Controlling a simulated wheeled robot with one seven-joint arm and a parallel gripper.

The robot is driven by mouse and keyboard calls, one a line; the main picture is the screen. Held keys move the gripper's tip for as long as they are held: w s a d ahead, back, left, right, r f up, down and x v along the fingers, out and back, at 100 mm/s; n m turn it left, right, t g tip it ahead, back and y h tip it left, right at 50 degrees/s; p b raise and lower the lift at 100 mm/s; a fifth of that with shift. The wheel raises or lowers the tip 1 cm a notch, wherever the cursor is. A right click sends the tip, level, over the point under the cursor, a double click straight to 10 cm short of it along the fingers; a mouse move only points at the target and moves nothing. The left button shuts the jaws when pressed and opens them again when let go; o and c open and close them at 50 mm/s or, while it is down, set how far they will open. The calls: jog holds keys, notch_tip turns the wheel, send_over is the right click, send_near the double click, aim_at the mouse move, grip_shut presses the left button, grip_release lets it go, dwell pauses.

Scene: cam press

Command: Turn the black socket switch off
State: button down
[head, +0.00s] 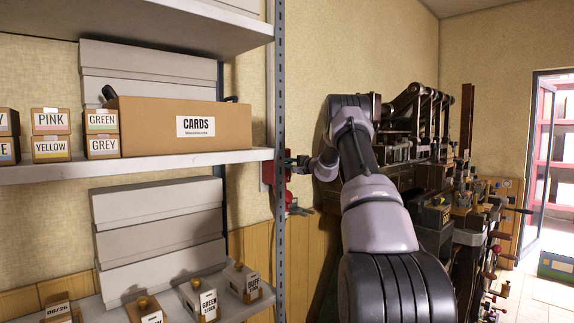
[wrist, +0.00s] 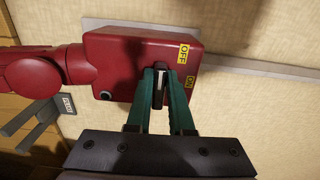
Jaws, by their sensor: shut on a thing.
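The red switch box (wrist: 118,60) is fixed to the wall in the wrist view. It has a yellow OFF label (wrist: 184,53) and a yellow ON label (wrist: 190,87) at its right side. My gripper (wrist: 161,72) has its two green fingers on either side of the dark switch lever (wrist: 159,88) and is shut on it. The fingers hide much of the lever, so I cannot tell which label it stands at. In the head view, the box (head: 267,172) shows only partly behind the shelf post, with my gripper (head: 299,161) reaching to it.
A grey metal shelf post (head: 281,120) stands close to my gripper. The shelf holds a CARDS box (head: 235,128) and small labelled boxes. A dark machine (head: 420,125) with several levers stands to the right of my arm. A thick red pipe (wrist: 30,73) joins the switch box.

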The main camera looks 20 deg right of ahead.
jog(key=shift+f, duration=0.15)
jog(key=c, duration=0.8)
grip_release()
jog(key=v, duration=1)
jog(key=shift+s, duration=0.4)
jog(key=shift+d, duration=0.2)
